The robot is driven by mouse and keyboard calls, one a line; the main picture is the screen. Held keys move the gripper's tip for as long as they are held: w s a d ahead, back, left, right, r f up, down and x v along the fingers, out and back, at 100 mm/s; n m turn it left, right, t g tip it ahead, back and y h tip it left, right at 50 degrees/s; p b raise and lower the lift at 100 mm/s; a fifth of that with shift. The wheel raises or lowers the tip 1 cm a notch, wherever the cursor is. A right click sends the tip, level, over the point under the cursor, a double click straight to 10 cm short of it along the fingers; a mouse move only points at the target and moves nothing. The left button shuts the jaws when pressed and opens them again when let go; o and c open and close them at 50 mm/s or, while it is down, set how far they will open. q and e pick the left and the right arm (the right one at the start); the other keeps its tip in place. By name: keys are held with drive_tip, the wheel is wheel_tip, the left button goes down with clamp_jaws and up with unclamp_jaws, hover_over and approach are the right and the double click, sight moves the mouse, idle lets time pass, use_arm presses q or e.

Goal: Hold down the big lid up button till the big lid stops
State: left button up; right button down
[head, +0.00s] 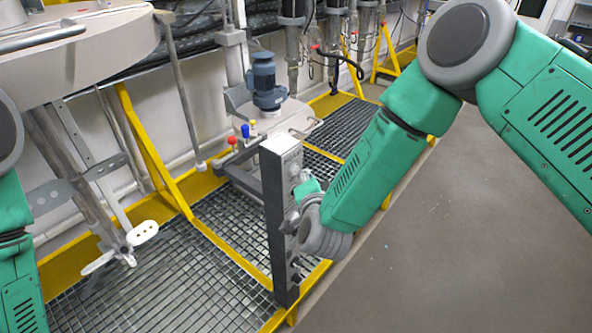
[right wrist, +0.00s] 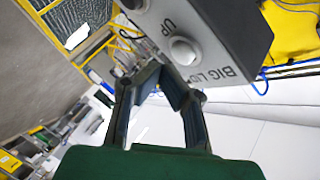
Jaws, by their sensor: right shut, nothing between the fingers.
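The big lid up button (right wrist: 183,50) is a round pale button beside the printed "UP" on a grey control box (right wrist: 222,35) in the right wrist view. The box also carries "BIG L…" lettering, partly cut off. My right gripper (right wrist: 163,72) is shut and empty, its fingertips close to the button; I cannot tell if they touch it. In the head view the control post (head: 274,225) stands upright, and my right wrist hides part of its button face. A large beige round lid (head: 95,50) is at the upper left. My left gripper is out of view.
Yellow-edged metal grating (head: 190,270) lies around the post. A blue motor (head: 266,82) and red, blue and yellow knobs (head: 245,130) are behind it. Yellow braces and steel struts stand at the left. The grey floor (head: 440,260) at the right is clear.

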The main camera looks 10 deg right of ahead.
drive_tip(key=s+d, duration=0.1)
drive_tip(key=s, duration=0.1)
drive_tip(key=s+d+p, duration=0.1)
drive_tip(key=s+d, duration=0.1)
idle(0.5)
drive_tip(key=s+d+f+n+g+y+b, duration=0.3)
drive_tip(key=s+f+n+g+b, duration=0.35)
drive_tip(key=s+f, duration=1.05)
drive_tip(key=s+d+f+n+g+b, duration=0.1)
drive_tip(key=s+d+f+n+g, duration=0.2)
drive_tip(key=s, duration=0.6)
drive_tip(key=s+d+f+n+g+h+b, duration=0.1)
drive_tip(key=s+d+f+n+g, duration=0.3)
drive_tip(key=s, duration=0.4)
drive_tip(key=shift+s+d+f+g, duration=0.2)
drive_tip(key=shift+s+f+g, duration=0.15)
drive_tip(key=shift+f+g, duration=0.25)
